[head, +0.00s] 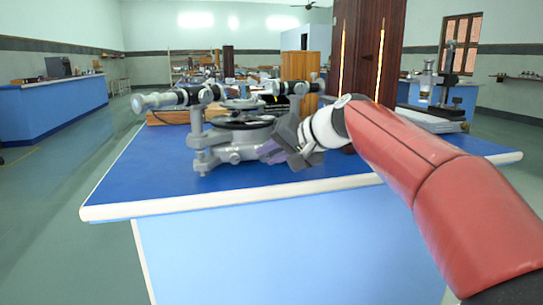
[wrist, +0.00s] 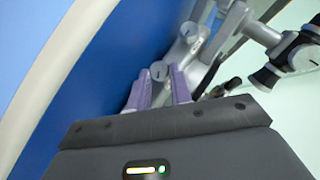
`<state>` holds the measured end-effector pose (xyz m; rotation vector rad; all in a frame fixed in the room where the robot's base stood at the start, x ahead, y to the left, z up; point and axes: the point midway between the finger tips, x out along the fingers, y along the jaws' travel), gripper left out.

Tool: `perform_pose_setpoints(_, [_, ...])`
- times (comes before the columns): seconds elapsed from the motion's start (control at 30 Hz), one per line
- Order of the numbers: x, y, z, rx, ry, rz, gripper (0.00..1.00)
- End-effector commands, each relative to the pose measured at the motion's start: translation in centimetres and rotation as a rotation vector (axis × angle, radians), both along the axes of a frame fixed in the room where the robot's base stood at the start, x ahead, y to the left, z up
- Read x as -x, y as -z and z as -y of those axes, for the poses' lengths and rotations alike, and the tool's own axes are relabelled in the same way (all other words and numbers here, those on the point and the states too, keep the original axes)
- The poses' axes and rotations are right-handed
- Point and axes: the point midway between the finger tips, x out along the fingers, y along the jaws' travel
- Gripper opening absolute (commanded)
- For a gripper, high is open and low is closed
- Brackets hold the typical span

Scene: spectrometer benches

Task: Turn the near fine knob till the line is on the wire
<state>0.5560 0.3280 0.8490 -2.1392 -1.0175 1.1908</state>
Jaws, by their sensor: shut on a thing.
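The spectrometer (head: 215,135), a grey instrument with a round table and black-and-silver tubes, stands on the blue bench top. My gripper (head: 272,152) reaches its lower right side from the right in the head view. In the wrist view its two purple fingers (wrist: 160,78) are shut on the near fine knob (wrist: 158,70), a small grey round knob between their tips. In the head view the gripper hides this knob. A second grey round end (wrist: 190,30) sits just beyond it. The line and the wire do not show in either view.
The blue bench (head: 125,185) has a pale rim and is clear in front of the spectrometer. A tall dark wooden cabinet (head: 365,40) stands behind. Another instrument (head: 428,85) is at the back right. The eyepiece tube (head: 150,101) juts out to the left.

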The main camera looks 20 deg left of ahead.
Motion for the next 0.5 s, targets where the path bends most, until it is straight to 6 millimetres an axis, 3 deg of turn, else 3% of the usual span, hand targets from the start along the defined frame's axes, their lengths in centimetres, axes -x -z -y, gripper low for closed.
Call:
perform_pose_setpoints(0.37, [0.03,0.09,-0.02,-0.002,-0.001,-0.005,0.00])
perform_pose_setpoints(0.4, [0.03,0.09,-0.02,-0.002,-0.001,-0.005,0.22])
perform_pose_setpoints(0.5, [0.03,0.09,-0.02,-0.002,-0.002,-0.004,0.35])
